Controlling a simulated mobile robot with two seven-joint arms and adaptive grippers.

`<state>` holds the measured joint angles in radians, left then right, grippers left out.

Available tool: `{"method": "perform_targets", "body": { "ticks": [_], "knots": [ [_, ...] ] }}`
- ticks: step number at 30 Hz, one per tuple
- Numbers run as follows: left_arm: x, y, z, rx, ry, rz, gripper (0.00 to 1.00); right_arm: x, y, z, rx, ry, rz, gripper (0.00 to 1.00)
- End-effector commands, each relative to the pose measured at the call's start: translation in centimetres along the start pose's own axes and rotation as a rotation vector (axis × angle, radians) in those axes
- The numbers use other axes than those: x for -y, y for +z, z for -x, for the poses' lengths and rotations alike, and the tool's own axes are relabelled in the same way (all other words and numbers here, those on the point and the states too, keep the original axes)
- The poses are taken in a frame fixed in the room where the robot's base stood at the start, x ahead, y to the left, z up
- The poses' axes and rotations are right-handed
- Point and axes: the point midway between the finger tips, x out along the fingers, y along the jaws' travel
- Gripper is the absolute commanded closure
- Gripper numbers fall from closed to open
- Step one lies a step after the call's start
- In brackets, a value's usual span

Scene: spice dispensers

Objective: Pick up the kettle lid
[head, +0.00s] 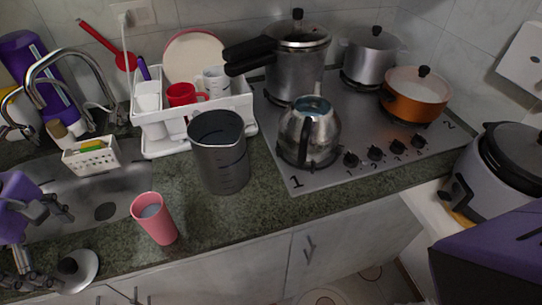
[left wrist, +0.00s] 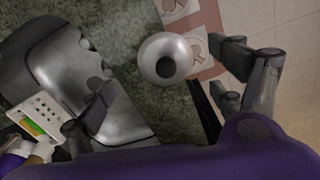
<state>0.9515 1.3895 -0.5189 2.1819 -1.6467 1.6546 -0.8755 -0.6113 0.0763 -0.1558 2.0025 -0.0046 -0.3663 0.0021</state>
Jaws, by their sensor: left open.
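The kettle lid (head: 84,266) is a shiny silver disc with a black knob. It lies on the green counter at the lower left, near the front edge. In the left wrist view the lid (left wrist: 152,48) sits between and beyond the fingertips, apart from them. My left gripper (head: 57,248) is open and empty, just left of the lid; it also shows in the left wrist view (left wrist: 160,78). The silver kettle (head: 309,135) stands uncovered on the front left burner, with bluish contents visible inside. My right gripper is out of view.
A pink cup (head: 154,218) and a grey measuring jug (head: 220,155) stand right of the lid. The sink (head: 132,190) lies behind it, with a sponge holder (head: 92,158). A white dish rack (head: 165,143), other pots and a rice cooker (head: 490,180) are farther off.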

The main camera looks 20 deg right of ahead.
Motion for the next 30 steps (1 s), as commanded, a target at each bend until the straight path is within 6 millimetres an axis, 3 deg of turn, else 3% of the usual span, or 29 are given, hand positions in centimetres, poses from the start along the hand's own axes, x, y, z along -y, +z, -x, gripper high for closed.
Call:
{"method": "perform_targets", "body": {
  "ticks": [11,18,26,30],
  "knots": [
    [0.5,-0.7,-3.5,-0.025,0.002,-0.004,0.14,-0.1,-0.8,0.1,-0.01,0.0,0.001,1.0],
    [0.8,-0.8,-6.8,-0.023,0.002,-0.004,0.14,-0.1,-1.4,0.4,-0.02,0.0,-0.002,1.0],
    [0.8,-0.8,-7.4,-0.023,0.003,-0.004,0.14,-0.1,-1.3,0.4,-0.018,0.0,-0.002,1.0],
    [0.8,-0.8,-7.4,-0.023,0.003,-0.004,0.28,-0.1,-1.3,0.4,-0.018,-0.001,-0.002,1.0]
  ]
}}
